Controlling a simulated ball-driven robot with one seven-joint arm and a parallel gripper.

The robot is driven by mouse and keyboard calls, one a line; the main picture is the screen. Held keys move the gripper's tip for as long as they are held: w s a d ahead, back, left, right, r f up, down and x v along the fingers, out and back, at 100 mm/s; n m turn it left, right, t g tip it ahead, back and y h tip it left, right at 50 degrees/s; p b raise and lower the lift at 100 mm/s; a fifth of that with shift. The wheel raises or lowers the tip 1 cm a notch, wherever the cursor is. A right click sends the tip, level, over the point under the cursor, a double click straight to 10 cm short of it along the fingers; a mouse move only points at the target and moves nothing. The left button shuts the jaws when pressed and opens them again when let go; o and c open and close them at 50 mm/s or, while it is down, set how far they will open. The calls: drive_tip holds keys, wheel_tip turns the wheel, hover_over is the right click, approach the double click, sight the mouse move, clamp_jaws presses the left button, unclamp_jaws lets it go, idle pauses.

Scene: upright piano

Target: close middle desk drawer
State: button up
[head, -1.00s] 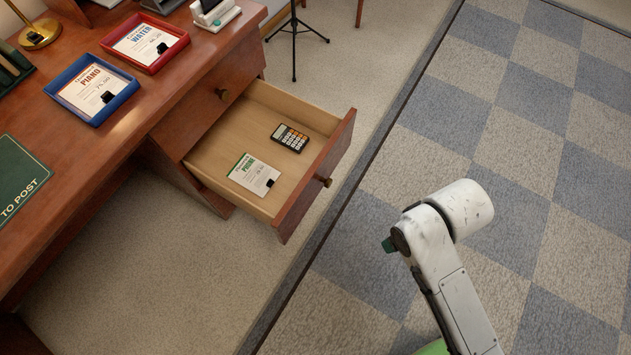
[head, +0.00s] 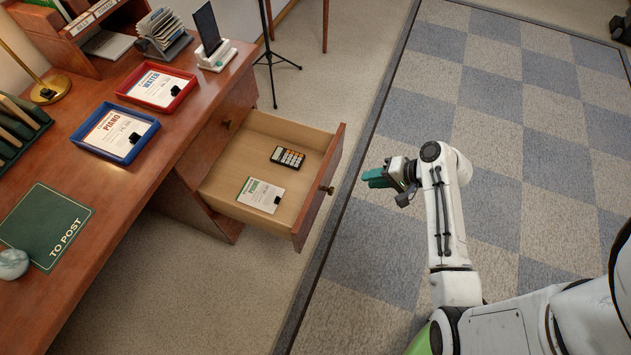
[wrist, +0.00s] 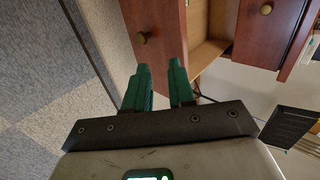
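The open desk drawer (head: 311,205) is pulled well out of the desk in the head view. Inside it lie a calculator (head: 287,157) and a card with green print (head: 260,194). Its front has a round brass knob (head: 327,190). In the wrist view the drawer front (wrist: 155,15) and its knob (wrist: 142,38) appear beyond my fingertips. My gripper (head: 372,178) has green fingers and is just right of the drawer front, pointing toward it, apart from it. In the wrist view my gripper (wrist: 160,66) shows a gap between its fingers, with nothing held.
The wooden desk (head: 150,185) carries a blue tray (head: 115,132), a red tray (head: 157,87) and a green TO POST mat (head: 45,226). A closed drawer's knob (head: 228,124) sits beside the open drawer. A black stand (head: 270,55) is behind. The checkered carpet (head: 500,130) is clear.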

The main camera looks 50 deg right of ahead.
sight(323, 179)
drive_tip(key=shift+w, duration=0.2)
drive_tip(key=shift+c, duration=0.8)
drive_tip(key=b+x, duration=0.2)
drive_tip(key=x, duration=0.8)
drive_tip(key=shift+w, duration=0.1)
clamp_jaws()
drive_tip(key=shift+w+a+r, duration=0.1)
drive_tip(key=shift+w+a, duration=0.15)
drive_tip(key=shift+w, duration=0.35)
drive_tip(key=shift+w+a, duration=0.2)
drive_tip(key=shift+w, duration=0.4)
drive_tip(key=shift+w+a+r, duration=0.1)
drive_tip(key=shift+w+a, duration=0.15)
drive_tip(key=shift+w, duration=0.35)
drive_tip(key=shift+w, duration=0.1)
drive_tip(key=w+a+b, duration=0.4)
drive_tip(key=w+a, duration=0.1)
drive_tip(key=w, duration=0.8)
drive_tip(key=w+a+b, duration=0.5)
drive_tip(key=w, duration=0.8)
drive_tip(key=shift+w, duration=0.3)
drive_tip(key=shift+d, duration=0.1)
